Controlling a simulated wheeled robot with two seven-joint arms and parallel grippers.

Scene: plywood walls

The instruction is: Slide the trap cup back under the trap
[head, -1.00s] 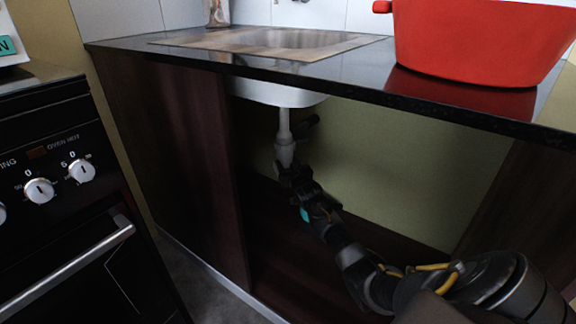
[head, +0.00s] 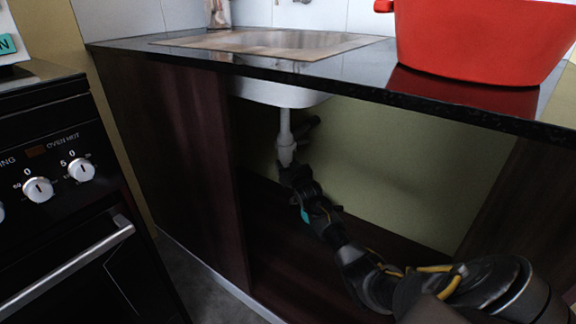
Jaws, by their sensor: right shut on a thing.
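The sink's grey drain pipe with the trap (head: 285,128) hangs from the basin underside (head: 275,93) inside the open cabinet. The light grey trap cup (head: 286,155) shows at the pipe's lower end, in line with it. I cannot tell whether a gap lies between cup and trap. My right gripper (head: 288,171) reaches in from the lower right and is shut on the cup from below. Its fingers are dark and small, and they hide the cup's lower part. My left gripper is not in view.
The dark countertop (head: 340,77) overhangs the opening, with a red pot (head: 480,40) on it. A cabinet side panel (head: 190,165) stands left of the pipe. A black oven (head: 75,200) is at far left. The cabinet space right of the pipe is open above my arm.

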